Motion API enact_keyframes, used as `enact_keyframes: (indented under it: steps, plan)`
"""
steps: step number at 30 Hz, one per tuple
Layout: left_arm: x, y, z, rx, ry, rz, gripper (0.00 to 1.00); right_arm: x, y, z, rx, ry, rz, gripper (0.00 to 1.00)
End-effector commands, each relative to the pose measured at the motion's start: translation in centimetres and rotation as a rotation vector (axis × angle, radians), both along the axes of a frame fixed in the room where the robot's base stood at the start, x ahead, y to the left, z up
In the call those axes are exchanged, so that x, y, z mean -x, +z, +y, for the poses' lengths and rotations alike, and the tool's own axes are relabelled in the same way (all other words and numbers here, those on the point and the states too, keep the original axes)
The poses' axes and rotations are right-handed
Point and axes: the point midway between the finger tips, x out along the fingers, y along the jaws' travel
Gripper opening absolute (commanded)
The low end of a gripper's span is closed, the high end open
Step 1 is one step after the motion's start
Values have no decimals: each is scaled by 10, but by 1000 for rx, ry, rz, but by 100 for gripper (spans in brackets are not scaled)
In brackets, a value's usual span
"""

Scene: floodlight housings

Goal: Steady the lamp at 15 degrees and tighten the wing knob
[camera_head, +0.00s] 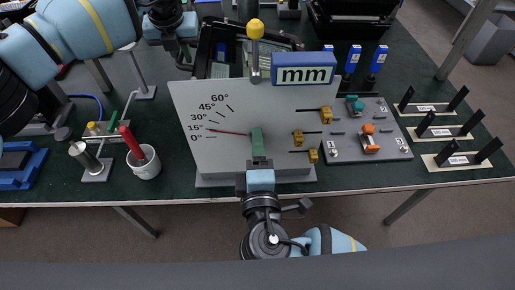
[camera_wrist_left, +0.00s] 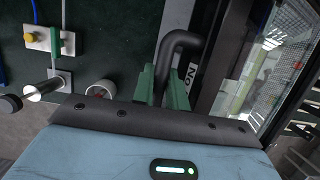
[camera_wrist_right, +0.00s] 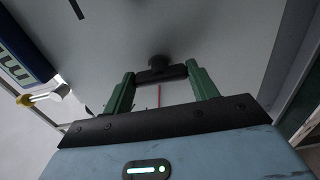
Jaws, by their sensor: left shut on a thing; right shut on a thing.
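The angle board (camera_head: 220,155) is a grey upright panel with marks from 0 to 60. Its thin red pointer (camera_head: 228,132) ends close to the 15 mark. The lamp (camera_head: 222,55), a dark floodlight housing, stands behind the board, partly hidden. My left gripper (camera_head: 184,54) is shut on a bent black handle (camera_wrist_left: 178,44) at the lamp's left side. My right gripper (camera_head: 258,142) is in front of the board. In the right wrist view its green fingers are shut on the ends of the black wing knob (camera_wrist_right: 160,72). The knob is hidden in the head view.
A blue "mm" display (camera_head: 303,69) and a yellow-topped post (camera_head: 256,45) stand at the board's top. A grey plate with small fittings (camera_head: 345,146) and black-pronged holders (camera_head: 470,160) lie right. A white cup (camera_head: 147,165) and small stands are left.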

Motion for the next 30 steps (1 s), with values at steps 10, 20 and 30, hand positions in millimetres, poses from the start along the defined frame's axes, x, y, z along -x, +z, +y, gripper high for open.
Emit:
enact_keyframes:
  steps: [10, 20, 30]
  plan:
    - [-1, 1, 0, 2, 4, -4, 0, 2, -1, 2, -74, 7, 3, 35]
    - [-1, 1, 0, 2, 4, -4, 0, 2, -1, 2, -76, 7, 2, 35]
    - [-1, 1, 1, 1, 4, -4, 0, 1, 0, 1, -74, 3, 1, 80]
